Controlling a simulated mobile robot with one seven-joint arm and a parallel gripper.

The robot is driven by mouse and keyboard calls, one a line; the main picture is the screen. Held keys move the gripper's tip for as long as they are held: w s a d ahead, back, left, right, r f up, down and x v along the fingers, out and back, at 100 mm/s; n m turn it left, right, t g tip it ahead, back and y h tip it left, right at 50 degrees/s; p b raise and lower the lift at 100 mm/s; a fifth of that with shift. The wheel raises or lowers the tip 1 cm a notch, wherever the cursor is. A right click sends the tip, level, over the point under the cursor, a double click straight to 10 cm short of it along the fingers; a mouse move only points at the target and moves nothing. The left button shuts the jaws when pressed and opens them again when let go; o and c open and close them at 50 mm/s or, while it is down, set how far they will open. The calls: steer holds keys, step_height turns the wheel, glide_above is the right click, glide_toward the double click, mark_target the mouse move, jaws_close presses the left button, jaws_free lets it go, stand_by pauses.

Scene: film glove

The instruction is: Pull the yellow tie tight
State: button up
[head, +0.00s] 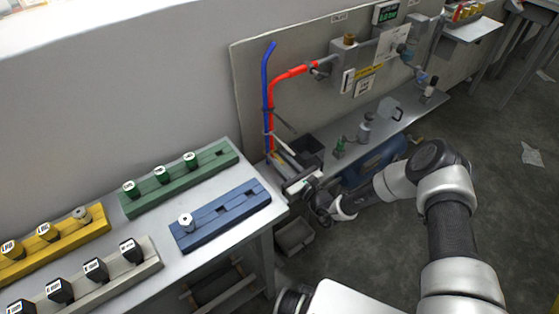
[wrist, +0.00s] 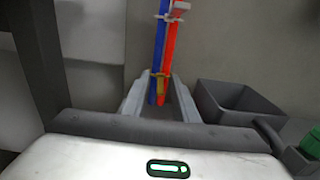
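The yellow tie (wrist: 160,75) sits around a blue tube (wrist: 158,50) and a red tube (wrist: 170,45) low on the upright run, in the wrist view. In the head view it is a tiny yellow spot. A white tie (wrist: 167,17) circles the tubes higher up. My gripper (wrist: 158,85) points at the yellow tie, its two grey fingers apart on either side of the tubes' lower part. Whether the fingers touch the tie or its tail is too small to tell. In the head view my gripper (head: 278,163) is at the tubes' lower end.
A dark open bin (wrist: 240,100) stands right of the fingers, with a green object (wrist: 308,145) beyond. The tubes run up a grey panel (head: 250,85). A bench with blue (head: 225,216), green (head: 212,158) and yellow (head: 55,245) racks stands left.

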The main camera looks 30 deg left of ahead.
steer(key=shift+c, duration=0.3)
jaws_close()
steer(key=shift+d, duration=0.15)
stand_by(1.0)
